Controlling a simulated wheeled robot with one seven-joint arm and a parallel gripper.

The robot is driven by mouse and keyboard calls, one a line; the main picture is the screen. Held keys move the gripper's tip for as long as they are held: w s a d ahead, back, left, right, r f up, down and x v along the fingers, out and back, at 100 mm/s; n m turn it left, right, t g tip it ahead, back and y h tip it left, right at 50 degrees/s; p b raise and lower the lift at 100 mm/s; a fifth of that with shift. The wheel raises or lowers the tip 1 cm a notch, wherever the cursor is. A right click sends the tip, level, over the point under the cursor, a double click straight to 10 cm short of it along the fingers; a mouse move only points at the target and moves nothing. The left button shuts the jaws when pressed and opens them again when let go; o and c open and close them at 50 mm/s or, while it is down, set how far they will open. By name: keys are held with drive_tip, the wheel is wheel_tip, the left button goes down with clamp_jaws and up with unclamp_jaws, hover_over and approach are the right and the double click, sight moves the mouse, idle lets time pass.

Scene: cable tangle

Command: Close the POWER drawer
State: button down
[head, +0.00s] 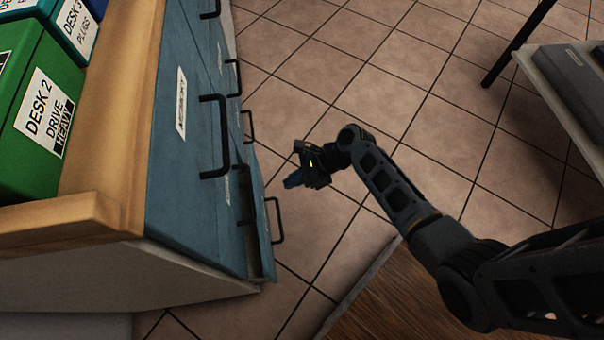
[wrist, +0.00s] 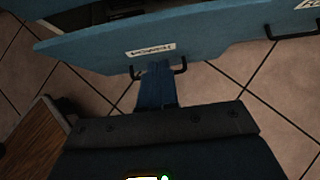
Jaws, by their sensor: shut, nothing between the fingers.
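The POWER drawer shows in the wrist view as a blue front (wrist: 100,48) with a small white label (wrist: 150,50), which seems to read POWER, and a dark handle (wrist: 181,67). A dark gap behind the front shows it partly open. In the head view the low drawer standing out from the cabinet (head: 262,232), with its black handle (head: 277,222), appears to be the same one. My gripper (head: 291,182) is shut and empty, just right of this drawer's front. In the wrist view its blue fingertips (wrist: 158,68) overlap the handle area; I cannot tell whether they touch.
The blue cabinet (head: 185,170) has several drawers with black handles jutting out. Green (head: 38,150) and teal (head: 75,40) bins stand on its wooden top. A table (head: 560,95) is at the upper right. Tiled floor (head: 330,60) is open between them.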

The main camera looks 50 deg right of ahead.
drive_tip(key=w+a+f+b, duration=0.2)
drive_tip(key=w+a, duration=0.1)
drive_tip(key=a, duration=0.2)
drive_tip(key=shift+w+a+f, duration=0.2)
drive_tip(key=shift+w+f, duration=0.1)
drive_tip(key=shift+w, duration=0.1)
